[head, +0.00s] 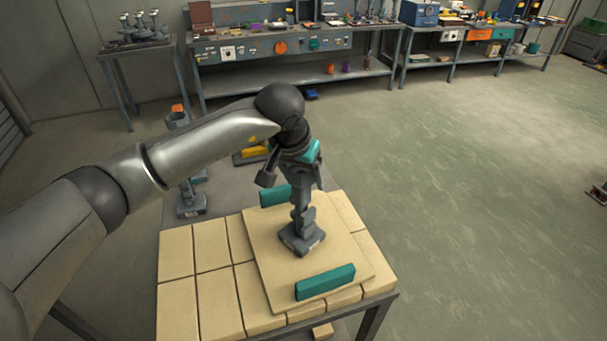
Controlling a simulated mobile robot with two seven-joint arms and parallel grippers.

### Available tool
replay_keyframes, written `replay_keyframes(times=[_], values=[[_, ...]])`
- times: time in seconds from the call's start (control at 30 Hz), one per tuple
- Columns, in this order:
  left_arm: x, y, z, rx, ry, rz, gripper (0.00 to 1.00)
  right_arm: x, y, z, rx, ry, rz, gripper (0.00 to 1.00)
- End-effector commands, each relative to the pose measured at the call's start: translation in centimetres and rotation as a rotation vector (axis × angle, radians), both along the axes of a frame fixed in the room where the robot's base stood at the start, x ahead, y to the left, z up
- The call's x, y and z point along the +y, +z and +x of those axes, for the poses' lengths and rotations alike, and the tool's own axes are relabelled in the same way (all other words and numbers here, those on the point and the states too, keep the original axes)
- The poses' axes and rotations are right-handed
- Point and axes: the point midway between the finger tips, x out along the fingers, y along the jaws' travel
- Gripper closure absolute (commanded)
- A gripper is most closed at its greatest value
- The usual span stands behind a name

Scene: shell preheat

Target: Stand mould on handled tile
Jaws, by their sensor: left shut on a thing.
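The grey mould (302,238) is an upright, stepped piece with a wide square foot. It is over the middle of the handled tile (262,248), a pale square slab with a teal handle (325,282) at the near edge and another teal handle (275,194) at the far edge. The foot looks to be on the tile or just above it; I cannot tell if they touch. My left gripper (297,182) is above the tile, pointing down and shut on the upper part of the mould. The gripper hides the mould's top. My right gripper is not in view.
The tile lies on a table topped with pale bricks (208,290). Another grey piece (190,203) stands behind on the grey surface, near a yellow item (254,151). A workbench (290,45) with tools runs along the back.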

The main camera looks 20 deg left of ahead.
Motion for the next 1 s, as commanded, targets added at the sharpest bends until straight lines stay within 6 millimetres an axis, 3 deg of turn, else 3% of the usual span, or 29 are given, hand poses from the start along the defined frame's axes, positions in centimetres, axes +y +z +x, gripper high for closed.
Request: replay_keyframes(times=[0.37,0.4,0.57,0.87,1.0], values=[[0.0,-0.4,0.1,-0.006,-0.001,-0.001,1.00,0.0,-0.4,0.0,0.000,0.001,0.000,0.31],[0.0,-0.4,0.0,-0.002,-0.001,0.000,0.19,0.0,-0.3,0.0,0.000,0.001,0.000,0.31],[0.0,-0.4,0.0,-0.002,-0.001,0.000,0.01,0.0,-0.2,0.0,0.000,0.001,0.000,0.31],[0.0,-0.3,0.0,-0.002,-0.001,-0.001,0.00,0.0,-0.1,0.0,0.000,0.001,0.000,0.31],[0.0,0.9,-0.2,-0.008,-0.002,-0.001,0.00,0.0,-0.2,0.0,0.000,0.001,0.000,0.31]])
